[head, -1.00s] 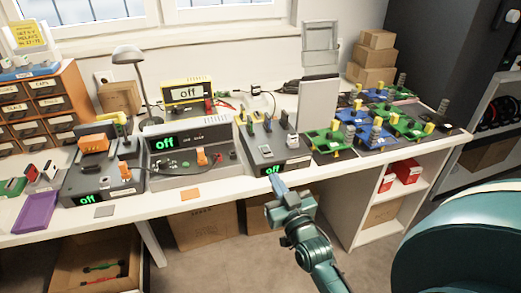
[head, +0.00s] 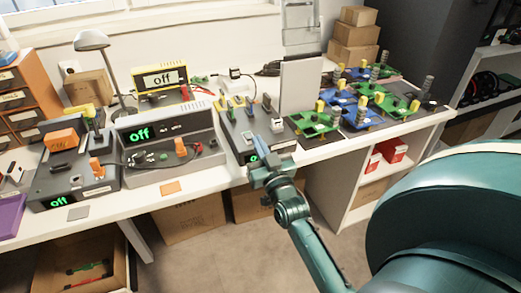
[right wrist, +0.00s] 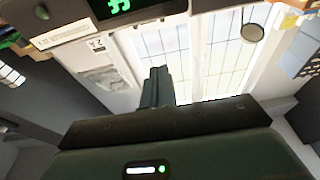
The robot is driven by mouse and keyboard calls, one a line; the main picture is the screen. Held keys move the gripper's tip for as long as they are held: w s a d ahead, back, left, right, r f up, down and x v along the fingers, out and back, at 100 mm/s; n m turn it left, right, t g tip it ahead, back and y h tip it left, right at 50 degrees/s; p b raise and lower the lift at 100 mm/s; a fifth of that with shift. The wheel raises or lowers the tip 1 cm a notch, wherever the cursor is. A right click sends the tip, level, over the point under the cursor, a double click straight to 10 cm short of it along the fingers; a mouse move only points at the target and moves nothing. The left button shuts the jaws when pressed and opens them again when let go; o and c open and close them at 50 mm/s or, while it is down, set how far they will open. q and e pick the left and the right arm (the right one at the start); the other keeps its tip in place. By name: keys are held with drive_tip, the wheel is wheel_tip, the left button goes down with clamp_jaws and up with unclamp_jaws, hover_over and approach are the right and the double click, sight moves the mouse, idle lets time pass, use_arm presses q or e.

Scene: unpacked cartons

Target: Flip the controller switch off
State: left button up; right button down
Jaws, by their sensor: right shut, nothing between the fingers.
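My right gripper (head: 262,165) is at the front edge of the bench, in front of the right-hand dark device (head: 247,146). It looks shut and empty and covers part of that device's green display. A grey-white lever (head: 277,124) stands at this device's right side. In the right wrist view the fingers (right wrist: 157,85) show together with nothing between them, and part of a green display (right wrist: 118,5) is at the top. A grey power unit (head: 158,172) and a left dark unit (head: 72,183) both read "off" and carry orange switches. My left gripper is out of view.
A yellow meter (head: 160,80) reading "off" stands behind the grey unit. Green and blue circuit boards (head: 352,108) cover the bench's right side. A desk lamp (head: 92,42) is at the back left.

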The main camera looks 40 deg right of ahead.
sight(251, 146)
drive_tip(key=x, duration=0.6)
wheel_tip(251, 146, down, 3)
drive_tip(key=shift+w+b, duration=0.15)
drive_tip(key=shift+b, duration=0.15)
drive_tip(key=shift+f, duration=0.45)
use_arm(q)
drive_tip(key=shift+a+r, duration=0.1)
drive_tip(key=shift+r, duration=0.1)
use_arm(e)
drive_tip(key=shift+f, duration=0.4)
wheel_tip(251, 146, up, 4)
drive_tip(key=p, duration=0.3)
drive_tip(key=shift+r, duration=0.15)
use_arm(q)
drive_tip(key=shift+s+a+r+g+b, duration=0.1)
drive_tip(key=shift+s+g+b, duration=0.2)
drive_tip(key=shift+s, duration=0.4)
use_arm(e)
drive_tip(key=f+v, duration=0.2)
drive_tip(key=v, duration=0.8)
drive_tip(key=shift+f, duration=0.2)
